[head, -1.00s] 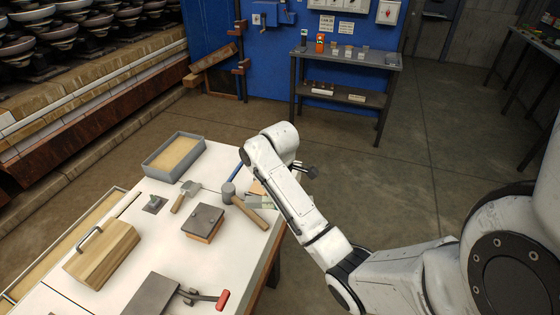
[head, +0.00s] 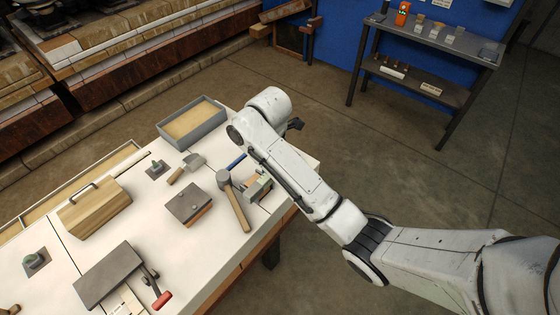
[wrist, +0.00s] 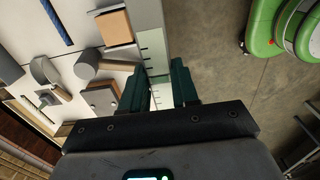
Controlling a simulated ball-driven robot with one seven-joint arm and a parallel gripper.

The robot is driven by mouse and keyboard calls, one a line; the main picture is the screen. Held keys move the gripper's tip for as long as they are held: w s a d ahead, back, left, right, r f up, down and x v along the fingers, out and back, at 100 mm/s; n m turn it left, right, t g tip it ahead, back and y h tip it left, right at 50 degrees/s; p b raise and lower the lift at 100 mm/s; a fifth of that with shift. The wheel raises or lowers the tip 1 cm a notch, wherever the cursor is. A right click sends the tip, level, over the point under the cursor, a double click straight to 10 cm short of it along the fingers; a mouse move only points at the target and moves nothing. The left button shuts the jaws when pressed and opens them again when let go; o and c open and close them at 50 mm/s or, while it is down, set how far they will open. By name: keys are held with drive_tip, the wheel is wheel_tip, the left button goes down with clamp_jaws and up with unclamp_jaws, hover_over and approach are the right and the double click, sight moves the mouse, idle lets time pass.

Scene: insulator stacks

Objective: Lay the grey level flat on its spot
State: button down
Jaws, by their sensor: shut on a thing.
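In the wrist view my gripper (wrist: 160,72) has its two dark green fingers on either side of a pale grey bar with dark marks (wrist: 153,48), which looks like the grey level. The gripper is shut on it, over the table's edge. In the head view my forearm covers most of this place. No marked spot for the level can be made out.
A mallet (head: 232,198), a lidded block (head: 188,204), a trowel (head: 186,168) and a sand tray (head: 192,124) stand close by on the white table. A wood block with a grey plate (wrist: 115,28) lies beside the bar.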

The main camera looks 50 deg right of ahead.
drive_tip(key=shift+w+d+f+b, duration=1.6)
drive_tip(key=shift+f+b, duration=0.35)
drive_tip(key=shift+f, duration=0.2)
drive_tip(key=shift+w+d+f+b, duration=1.6)
drive_tip(key=shift+f+b, duration=0.4)
drive_tip(key=shift+f, duration=0.1)
drive_tip(key=shift+w+d+f+b, duration=1.6)
drive_tip(key=shift+f+b, duration=0.35)
drive_tip(key=shift+f, duration=0.2)
drive_tip(key=shift+f, duration=0.45)
drive_tip(key=c, duration=0.8)
unclamp_jaws()
drive_tip(key=shift+c, duration=0.2)
wheel_tip(320, 180, up, 13)
drive_tip(key=p, duration=0.2)
